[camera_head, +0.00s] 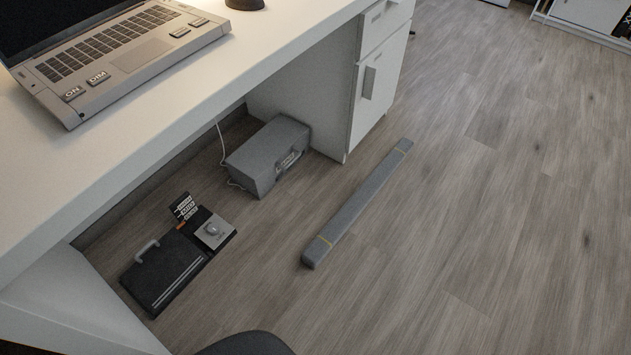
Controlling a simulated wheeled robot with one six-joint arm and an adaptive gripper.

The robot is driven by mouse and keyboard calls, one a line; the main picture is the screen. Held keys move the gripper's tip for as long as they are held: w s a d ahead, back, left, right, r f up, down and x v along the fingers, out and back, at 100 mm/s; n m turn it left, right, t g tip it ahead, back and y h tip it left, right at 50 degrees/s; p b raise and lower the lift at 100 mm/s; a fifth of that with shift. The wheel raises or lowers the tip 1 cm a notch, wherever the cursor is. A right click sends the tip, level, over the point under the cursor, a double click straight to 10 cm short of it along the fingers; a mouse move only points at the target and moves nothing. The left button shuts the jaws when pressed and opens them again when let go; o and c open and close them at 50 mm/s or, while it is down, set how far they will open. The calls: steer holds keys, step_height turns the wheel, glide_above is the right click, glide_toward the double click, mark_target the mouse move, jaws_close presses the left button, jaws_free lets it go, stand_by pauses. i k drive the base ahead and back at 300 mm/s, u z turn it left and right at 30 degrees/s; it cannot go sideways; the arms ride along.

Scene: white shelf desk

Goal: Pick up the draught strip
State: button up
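The draught strip (362,199) looks like a long grey bar with a thin yellowish band near each end. It lies flat on the wood floor, slanting from lower left to upper right, just in front of the desk. Its near end is rounded and dark at the tip. Nothing touches or covers it. My gripper is not in view.
The white desk (150,128) carries an open laptop (135,55). A drawer cabinet (380,80) stands near the strip's far end. Under the desk are a grey box (262,158) with a cable and a black flat case (165,272). The floor at right is clear.

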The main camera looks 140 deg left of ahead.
mark_target(325, 242)
steer(key=u, duration=2.95)
steer(key=i, duration=2.55)
steer(key=u, duration=2.55)
